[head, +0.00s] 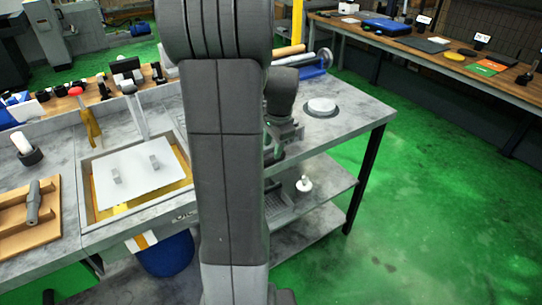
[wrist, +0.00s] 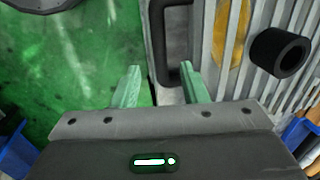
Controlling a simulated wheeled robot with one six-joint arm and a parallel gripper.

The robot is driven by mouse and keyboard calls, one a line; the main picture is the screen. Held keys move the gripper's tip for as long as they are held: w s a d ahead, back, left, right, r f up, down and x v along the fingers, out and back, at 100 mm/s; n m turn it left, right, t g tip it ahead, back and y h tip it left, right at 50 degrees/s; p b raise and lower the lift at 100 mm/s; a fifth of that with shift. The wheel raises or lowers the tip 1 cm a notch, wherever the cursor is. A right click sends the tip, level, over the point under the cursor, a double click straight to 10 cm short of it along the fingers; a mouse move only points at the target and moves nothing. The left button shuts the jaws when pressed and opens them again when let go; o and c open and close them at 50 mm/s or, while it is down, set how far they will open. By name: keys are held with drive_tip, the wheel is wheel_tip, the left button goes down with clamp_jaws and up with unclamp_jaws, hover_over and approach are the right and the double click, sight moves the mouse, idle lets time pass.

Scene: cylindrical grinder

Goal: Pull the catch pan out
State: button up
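In the wrist view, a dark loop handle (wrist: 173,85) stands out from the edge of a grey ribbed part. I take this part to be the catch pan, but its body cannot be told for sure. My gripper (wrist: 160,72) is open and empty, with its two pale green fingers pointing at the handle. The handle's near end appears between the fingertips, the right finger close to its right side. Whether they touch cannot be told.
A black cylinder (wrist: 281,52) stands on the right in the wrist view. In the head view, a white plate (head: 140,178) with two grey blocks lies on the bench at left. A small white item (head: 304,184) stands on a lower shelf. Green floor (head: 430,220) is free at right.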

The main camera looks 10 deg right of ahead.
drive_tip(key=shift+w+a+f, duration=0.1)
drive_tip(key=shift+w+f, duration=0.05)
drive_tip(key=shift+f, duration=0.75)
drive_tip(key=shift+w+a+f, duration=0.1)
drive_tip(key=shift+w+f, duration=0.05)
drive_tip(key=shift+f, duration=0.7)
drive_tip(key=shift+w+f, duration=0.15)
drive_tip(key=shift+f, duration=0.75)
clamp_jaws()
